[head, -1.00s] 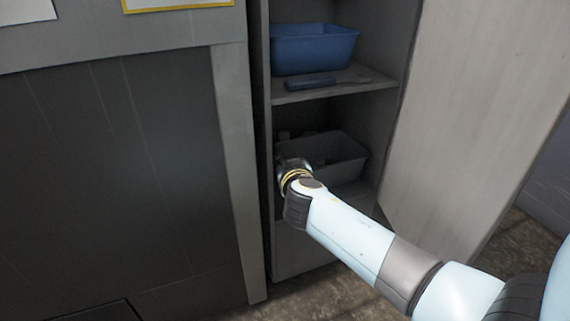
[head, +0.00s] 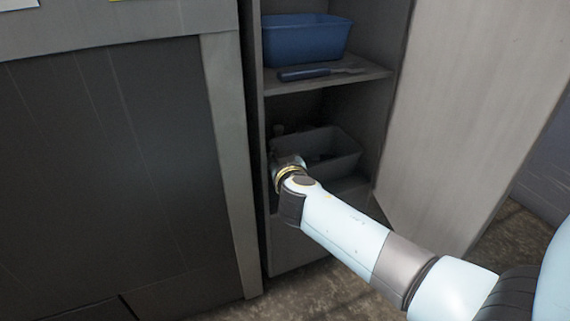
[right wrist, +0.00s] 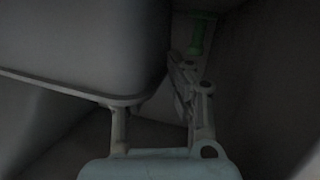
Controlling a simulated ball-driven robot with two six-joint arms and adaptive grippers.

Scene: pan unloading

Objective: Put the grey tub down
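The grey tub (head: 334,157) is in the lower compartment of the open cabinet, with some dark things showing inside. I cannot tell whether its base touches the shelf. My right arm reaches in from the right, and its wrist is at the tub's left front; the fingers are hidden there. In the right wrist view the tub (right wrist: 80,45) fills the upper left. My right gripper (right wrist: 158,75) has its fingers on either side of the tub's edge, one tip hidden behind the rim, and looks shut on it. My left gripper is out of view.
A blue tub (head: 303,40) and a dark-handled utensil (head: 305,73) are on the shelf above. The open cabinet door (head: 465,110) stands to the right. A green object (right wrist: 196,36) shows beyond the fingers. A dark panelled front (head: 110,180) is to the left.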

